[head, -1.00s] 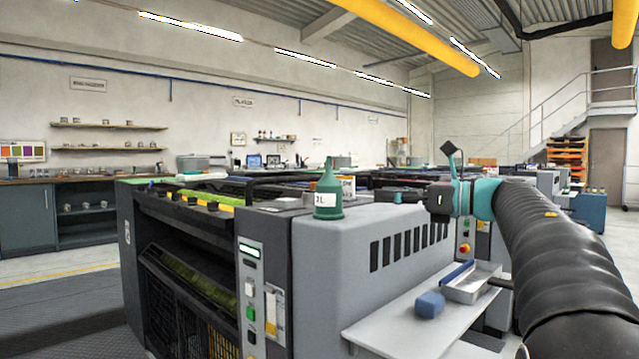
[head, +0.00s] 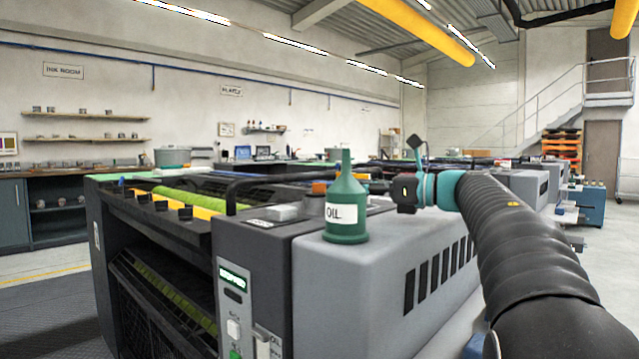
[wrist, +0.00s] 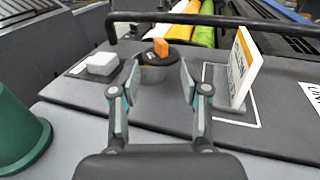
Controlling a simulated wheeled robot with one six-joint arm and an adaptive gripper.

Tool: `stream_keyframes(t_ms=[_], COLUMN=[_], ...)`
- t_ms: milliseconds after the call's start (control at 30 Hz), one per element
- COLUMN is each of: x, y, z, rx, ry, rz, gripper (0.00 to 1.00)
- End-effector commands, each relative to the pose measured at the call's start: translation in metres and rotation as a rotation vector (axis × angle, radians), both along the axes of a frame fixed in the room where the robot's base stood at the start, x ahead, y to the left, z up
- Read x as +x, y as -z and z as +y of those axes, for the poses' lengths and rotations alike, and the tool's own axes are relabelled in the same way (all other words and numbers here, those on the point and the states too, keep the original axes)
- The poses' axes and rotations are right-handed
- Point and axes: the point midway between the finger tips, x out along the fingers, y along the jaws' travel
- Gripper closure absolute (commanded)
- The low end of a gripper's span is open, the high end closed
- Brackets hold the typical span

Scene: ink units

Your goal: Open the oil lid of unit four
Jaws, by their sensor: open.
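The oil lid is a dark round cap with an orange grip (wrist: 161,47) on the unit's dark top, seen in the wrist view. An orange bit beside the bottle in the head view (head: 319,188) looks like this grip. My gripper (wrist: 159,78) is open and empty, its fingers spread to either side of the cap in the picture, with the cap just beyond the tips. No contact is visible. In the head view my gripper (head: 405,193) is right of the green oil bottle (head: 346,212). The unit's number cannot be read.
A white block (wrist: 102,63) sits left of the cap and an upright white-and-orange card (wrist: 243,68) stands to its right. The green bottle (wrist: 18,135) is near at left. A dark rail (wrist: 215,20) crosses behind the cap, with rollers (wrist: 203,34) beyond.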

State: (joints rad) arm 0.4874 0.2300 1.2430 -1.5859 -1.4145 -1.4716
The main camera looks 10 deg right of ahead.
Motion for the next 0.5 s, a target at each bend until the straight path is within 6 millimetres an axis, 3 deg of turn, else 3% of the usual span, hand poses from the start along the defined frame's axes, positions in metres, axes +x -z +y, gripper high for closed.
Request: stream_keyframes(t_ms=[200,500], x=[0.025,0.051], y=[-0.001,0.0], z=[0.033,0.065], rx=[-0.001,-0.001], ry=[-0.001,0.003], rz=[0.001,0.001], gripper=[0.54,0.54])
